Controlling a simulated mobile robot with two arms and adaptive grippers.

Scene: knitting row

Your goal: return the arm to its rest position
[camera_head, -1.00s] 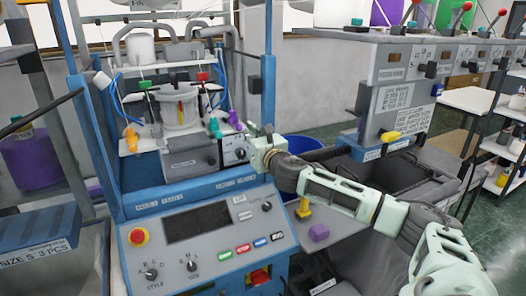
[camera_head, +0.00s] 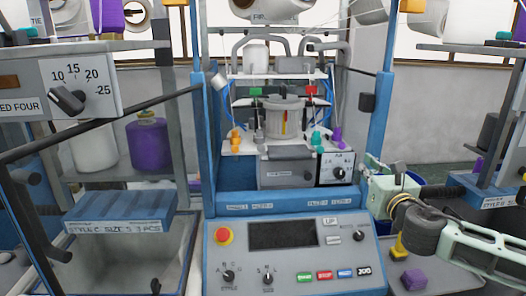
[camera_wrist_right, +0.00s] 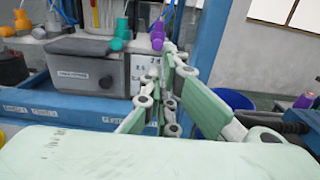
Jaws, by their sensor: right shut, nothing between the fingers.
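My right arm comes in from the lower right in the head view. Its pale green gripper (camera_head: 378,182) is beside the right post of the blue knitting machine (camera_head: 232,204), to the right of the machine's dial plate (camera_head: 338,168). I cannot tell whether the fingertips touch the post. My left gripper is not in view.
A yellow piece (camera_head: 400,247) and a purple block (camera_head: 414,279) sit beneath the arm. A blue bin (camera_wrist_right: 232,101) is to the right in the wrist view. Another machine stands at the left.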

